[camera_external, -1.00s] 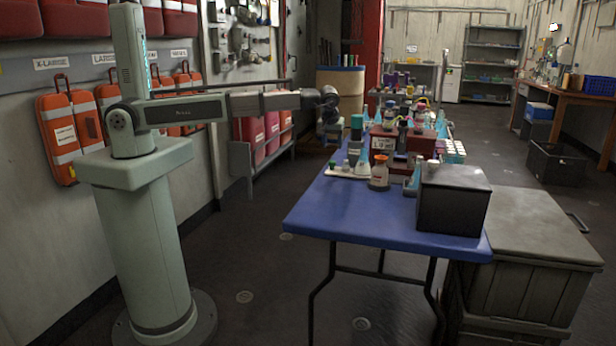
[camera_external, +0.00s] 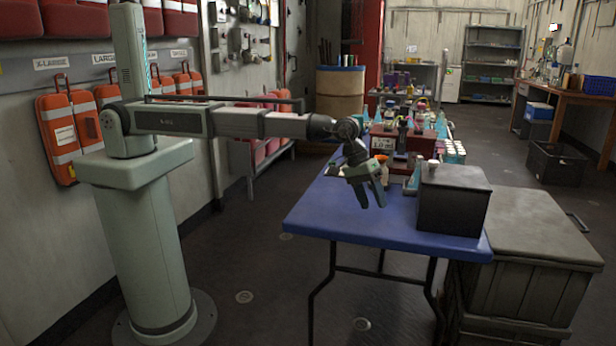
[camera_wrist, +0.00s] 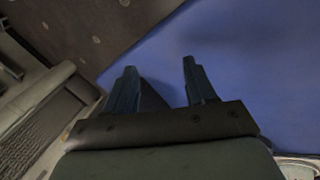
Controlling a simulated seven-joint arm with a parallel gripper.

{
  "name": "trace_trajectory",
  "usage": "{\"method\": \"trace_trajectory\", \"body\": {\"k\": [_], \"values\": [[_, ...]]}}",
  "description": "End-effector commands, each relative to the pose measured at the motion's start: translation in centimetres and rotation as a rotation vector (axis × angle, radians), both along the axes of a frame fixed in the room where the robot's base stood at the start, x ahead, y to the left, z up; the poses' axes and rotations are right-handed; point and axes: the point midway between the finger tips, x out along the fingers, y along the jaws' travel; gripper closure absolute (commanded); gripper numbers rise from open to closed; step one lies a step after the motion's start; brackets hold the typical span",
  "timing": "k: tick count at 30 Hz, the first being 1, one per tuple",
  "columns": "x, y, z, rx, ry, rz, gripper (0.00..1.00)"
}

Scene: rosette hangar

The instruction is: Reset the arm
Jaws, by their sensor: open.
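My gripper (camera_external: 371,194) hangs over the left part of the blue table (camera_external: 330,226) in the external view, with its fingers pointing down. In the wrist view my gripper (camera_wrist: 160,78) has its two fingers apart, with nothing between them but bare blue tabletop (camera_wrist: 240,60). The gripper hides some of the small items at the table's left side in the external view.
A dark box (camera_external: 453,203) stands at the table's near right corner. A red case (camera_external: 402,143) and several bottles stand behind my gripper. A large grey crate (camera_external: 535,228) is right of the table. The table's front left is clear.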

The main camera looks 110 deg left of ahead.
Motion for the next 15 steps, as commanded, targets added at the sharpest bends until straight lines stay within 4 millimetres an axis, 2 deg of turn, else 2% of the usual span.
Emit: {"method": "trace_trajectory", "body": {"k": [1, 3, 9, 12, 15], "values": [[0.8, -3.5, -0.2, -0.031, -0.016, -0.038, 0.45], [1.4, -7.7, -0.2, -0.075, -0.04, -0.085, 0.45], [1.9, -18.9, -0.8, -0.191, -0.091, -0.2, 0.45], [1.3, -23.4, -2.2, -0.228, -0.099, -0.251, 0.45], [-0.1, -26.3, -5.0, -0.236, -0.088, -0.298, 0.45]]}}
